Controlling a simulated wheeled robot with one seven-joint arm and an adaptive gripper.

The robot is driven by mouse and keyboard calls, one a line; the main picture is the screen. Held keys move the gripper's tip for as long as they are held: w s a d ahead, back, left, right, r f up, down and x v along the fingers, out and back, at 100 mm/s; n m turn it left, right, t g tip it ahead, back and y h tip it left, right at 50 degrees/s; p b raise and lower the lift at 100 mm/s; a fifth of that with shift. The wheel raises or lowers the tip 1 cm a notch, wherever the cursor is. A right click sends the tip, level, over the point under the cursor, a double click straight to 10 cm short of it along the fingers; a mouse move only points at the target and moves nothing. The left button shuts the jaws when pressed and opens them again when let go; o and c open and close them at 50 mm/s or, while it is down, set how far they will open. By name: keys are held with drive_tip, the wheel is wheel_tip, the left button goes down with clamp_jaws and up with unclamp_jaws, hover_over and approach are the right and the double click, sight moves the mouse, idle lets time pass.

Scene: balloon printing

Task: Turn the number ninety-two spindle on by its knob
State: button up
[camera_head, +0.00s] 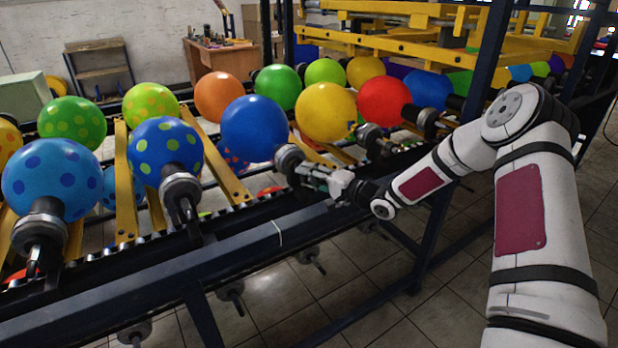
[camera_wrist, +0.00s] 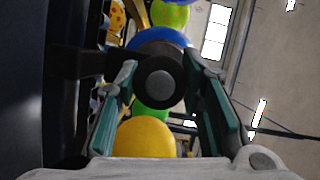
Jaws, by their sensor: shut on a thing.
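A spindle with a round grey knob (camera_head: 288,158) carries a plain blue balloon (camera_head: 254,128) on the rail in the head view. My gripper (camera_head: 308,172) reaches it from the right. In the wrist view, the knob (camera_wrist: 160,86) is a dark disc with a grey centre, lying between the two green-padded fingers of my gripper (camera_wrist: 160,64). The fingers are shut on the knob's sides. Part of the blue balloon (camera_wrist: 160,37) shows behind it. No spindle number can be read, and whether this spindle is turning cannot be told.
Neighbouring spindles stand close along the same rail (camera_head: 235,233), one under a blue dotted balloon (camera_head: 165,152) and one under a yellow balloon (camera_head: 326,112). A dark upright post (camera_head: 483,75) stands behind my arm. Tiled floor (camera_head: 400,255) is open in front of the rail.

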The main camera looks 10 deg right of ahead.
drive_tip(key=o, duration=1.2)
drive_tip(key=v, duration=1.2)
